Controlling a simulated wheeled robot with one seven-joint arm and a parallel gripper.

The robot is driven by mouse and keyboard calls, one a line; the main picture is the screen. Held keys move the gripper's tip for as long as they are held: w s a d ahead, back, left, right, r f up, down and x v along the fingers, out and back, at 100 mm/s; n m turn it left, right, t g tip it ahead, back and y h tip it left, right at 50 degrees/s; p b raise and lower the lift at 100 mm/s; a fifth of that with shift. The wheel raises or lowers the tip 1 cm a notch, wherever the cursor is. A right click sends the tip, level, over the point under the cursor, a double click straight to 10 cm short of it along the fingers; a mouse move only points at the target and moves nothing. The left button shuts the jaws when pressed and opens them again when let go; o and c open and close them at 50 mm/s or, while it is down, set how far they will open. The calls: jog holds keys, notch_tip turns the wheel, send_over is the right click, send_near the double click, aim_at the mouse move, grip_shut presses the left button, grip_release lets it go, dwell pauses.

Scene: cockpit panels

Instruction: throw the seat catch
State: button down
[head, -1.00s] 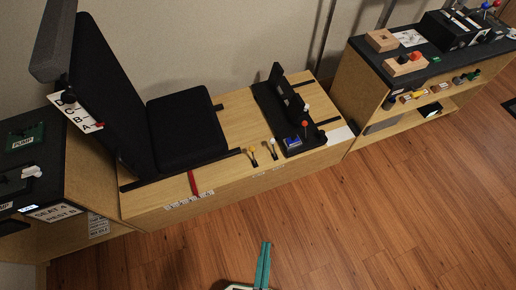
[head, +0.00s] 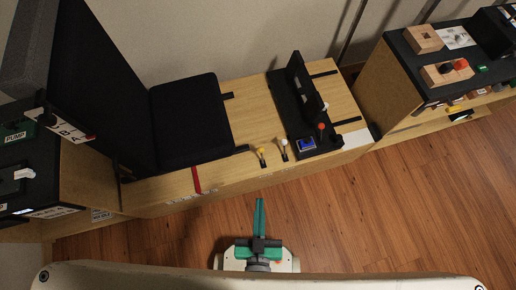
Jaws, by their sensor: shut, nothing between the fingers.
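The black seat has a cushion (head: 190,122) and a tall backrest (head: 100,85) on a wooden base (head: 228,168). A red strip-like lever (head: 196,180) lies at the base's front edge, beside a small label strip. A yellow-knobbed lever (head: 262,151) and a white-knobbed lever (head: 284,143) stand further right. Which of these is the seat catch cannot be read from the labels. My gripper (head: 260,201) has teal fingers, shut and empty. It is over the floor in front of the base, apart from all the levers.
A black panel (head: 289,112) with a red knob and a blue-screened box (head: 307,144) sits right of the levers. A dark-topped side console (head: 400,68) stands at the right, and another panel with a PUMP label (head: 15,136) at the left. The wooden floor (head: 400,210) in front is clear.

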jog(key=w+f+n, duration=0.1)
jog(key=w+f, duration=0.2)
jog(key=f, duration=0.5)
jog(key=w+f, duration=0.4)
jog(key=f, duration=0.4)
jog(key=g, duration=0.1)
send_near(259, 151)
jog(key=x, duration=0.4)
jog(key=d+x, duration=0.1)
jog(key=x, duration=0.1)
jog(key=shift+f, duration=0.3)
jog(key=shift+w+a, duration=0.15)
jog(key=shift+w, duration=0.4)
jog(key=shift+w+a, duration=0.15)
jog(key=shift+w, duration=0.4)
jog(key=shift+f, duration=0.1)
jog(key=shift+s+g, duration=0.15)
jog(key=shift+g, duration=0.15)
